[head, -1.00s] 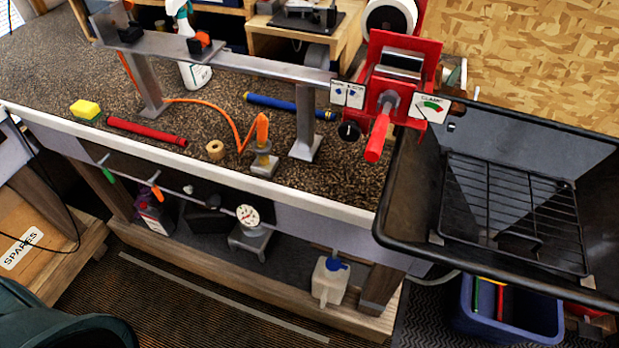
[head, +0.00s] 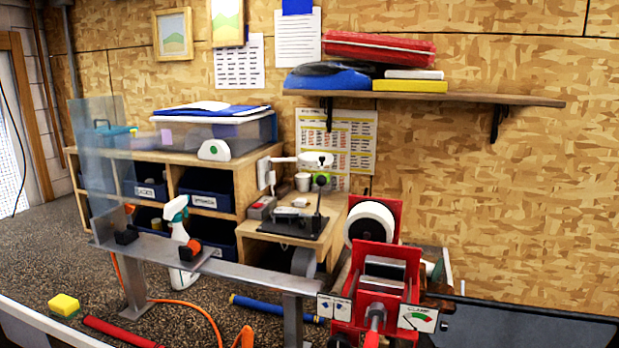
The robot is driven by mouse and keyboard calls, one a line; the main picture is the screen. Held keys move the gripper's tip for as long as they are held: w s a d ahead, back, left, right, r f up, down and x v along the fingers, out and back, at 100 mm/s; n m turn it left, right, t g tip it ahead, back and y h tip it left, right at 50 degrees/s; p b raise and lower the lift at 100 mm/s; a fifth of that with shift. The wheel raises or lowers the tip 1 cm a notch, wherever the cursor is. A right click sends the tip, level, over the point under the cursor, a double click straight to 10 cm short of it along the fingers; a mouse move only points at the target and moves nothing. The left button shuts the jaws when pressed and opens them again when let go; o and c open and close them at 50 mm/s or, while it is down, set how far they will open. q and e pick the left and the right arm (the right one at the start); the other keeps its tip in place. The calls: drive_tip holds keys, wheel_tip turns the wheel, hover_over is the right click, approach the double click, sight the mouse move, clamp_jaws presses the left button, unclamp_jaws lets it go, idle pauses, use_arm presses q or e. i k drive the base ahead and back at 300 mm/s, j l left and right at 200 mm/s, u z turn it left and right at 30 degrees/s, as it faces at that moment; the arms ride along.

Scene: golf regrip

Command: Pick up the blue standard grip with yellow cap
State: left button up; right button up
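A blue grip (head: 268,307) lies on the speckled bench top, behind the metal rail and left of the red clamp. A small yellowish end shows at its left tip; its right end is partly hidden behind the rail's post. A red grip (head: 120,332) lies nearer the front edge, at the lower left, partly cut off by the picture's bottom. Neither of my grippers is in view.
The metal rail (head: 225,267) on posts stands in front of the blue grip. The red clamp (head: 378,285) stands to its right. A spray bottle (head: 176,228), a yellow sponge (head: 64,305) and an orange hose (head: 190,303) are on the left. A black tray (head: 520,325) is at the right.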

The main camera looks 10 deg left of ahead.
sight(242, 300)
drive_tip(key=j+z, duration=0.1)
drive_tip(key=j, duration=0.45)
drive_tip(key=k+j, duration=0.1)
drive_tip(key=j, duration=0.45)
drive_tip(key=j+z, duration=0.15)
drive_tip(key=j, duration=0.4)
drive_tip(key=k+j+z, duration=0.1)
drive_tip(key=j, duration=0.45)
drive_tip(key=k+j, duration=0.1)
drive_tip(key=j, duration=0.4)
drive_tip(key=k+j+z, duration=0.15)
drive_tip(key=j, duration=0.4)
drive_tip(key=j+z, duration=0.1)
drive_tip(key=j, duration=0.45)
drive_tip(key=k+j, duration=0.2)
drive_tip(key=j, duration=0.3)
drive_tip(key=i+j, duration=0.2)
drive_tip(key=i, duration=0.3)
drive_tip(key=z, duration=0.05)
